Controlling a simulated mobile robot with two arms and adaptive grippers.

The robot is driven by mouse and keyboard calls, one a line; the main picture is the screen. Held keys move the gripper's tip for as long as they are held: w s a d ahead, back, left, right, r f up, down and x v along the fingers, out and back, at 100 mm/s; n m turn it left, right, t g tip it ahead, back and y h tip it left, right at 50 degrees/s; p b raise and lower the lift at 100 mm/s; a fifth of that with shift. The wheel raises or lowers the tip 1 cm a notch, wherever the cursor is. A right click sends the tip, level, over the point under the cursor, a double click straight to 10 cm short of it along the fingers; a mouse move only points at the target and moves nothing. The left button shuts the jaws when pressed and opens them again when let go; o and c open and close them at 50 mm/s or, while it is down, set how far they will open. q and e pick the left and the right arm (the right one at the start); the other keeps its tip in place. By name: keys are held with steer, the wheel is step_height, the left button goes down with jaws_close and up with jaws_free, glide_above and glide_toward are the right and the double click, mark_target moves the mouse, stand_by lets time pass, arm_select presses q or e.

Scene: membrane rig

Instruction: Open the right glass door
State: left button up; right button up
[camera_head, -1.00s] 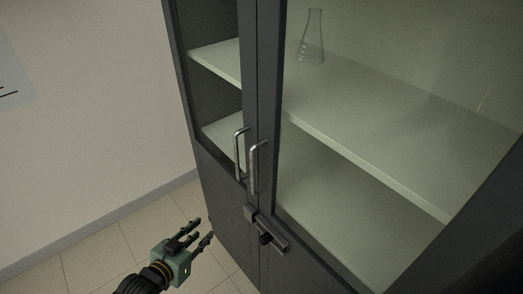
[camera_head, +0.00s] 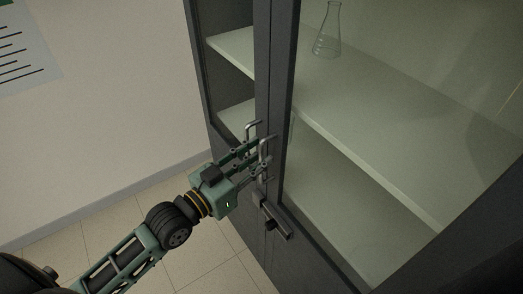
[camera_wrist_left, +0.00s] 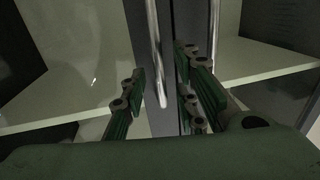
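The right glass door (camera_head: 283,75) of a dark grey cabinet appears shut, beside the narrower-looking left door (camera_head: 262,70). Two upright metal bar handles sit side by side at the middle seam, the left one (camera_head: 248,127) and the right one (camera_head: 264,150). My left gripper (camera_head: 262,163) is at the handles, fingers spread. In the left wrist view my open fingers (camera_wrist_left: 160,98) stand on both sides of one bar handle (camera_wrist_left: 155,45), with gaps visible. The other handle (camera_wrist_left: 214,30) is outside them. My right gripper is not in view.
A glass flask (camera_head: 328,32) stands on the shelf (camera_head: 370,110) behind the glass. A wall (camera_head: 110,100) and tiled floor (camera_head: 190,255) lie to the left, with open floor there.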

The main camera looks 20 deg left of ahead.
arm_select(q)
steer(key=shift+x, duration=0.9)
jaws_close()
